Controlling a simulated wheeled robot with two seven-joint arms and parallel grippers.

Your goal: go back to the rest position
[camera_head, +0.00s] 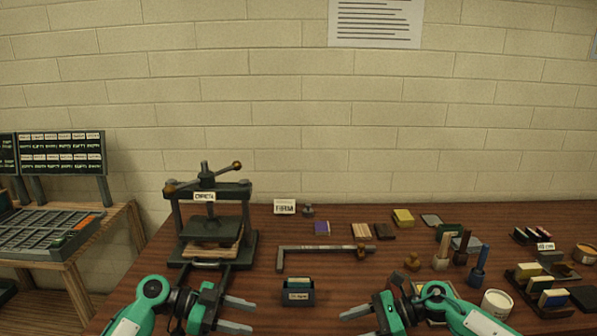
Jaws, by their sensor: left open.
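My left gripper (245,315) is at the bottom edge, left of centre. Its two grey fingers are apart and nothing is between them. It is in front of the small dark labelled box (299,298) and to its left, over the near part of the table (345,220). My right gripper (350,318) is at the bottom edge, right of centre, pointing left. One grey finger shows clearly; the other is largely cut off by the picture edge, so I cannot tell its opening. I see nothing held in it.
A dark screw press (208,225) stands at the back left. A long grey angled bar (318,249) lies mid-table. Stamps, small blocks and several handled tools, including a blue-handled one (480,262), crowd the right. A white-topped jar (496,304) is beside my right arm. A type case (45,232) stands left.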

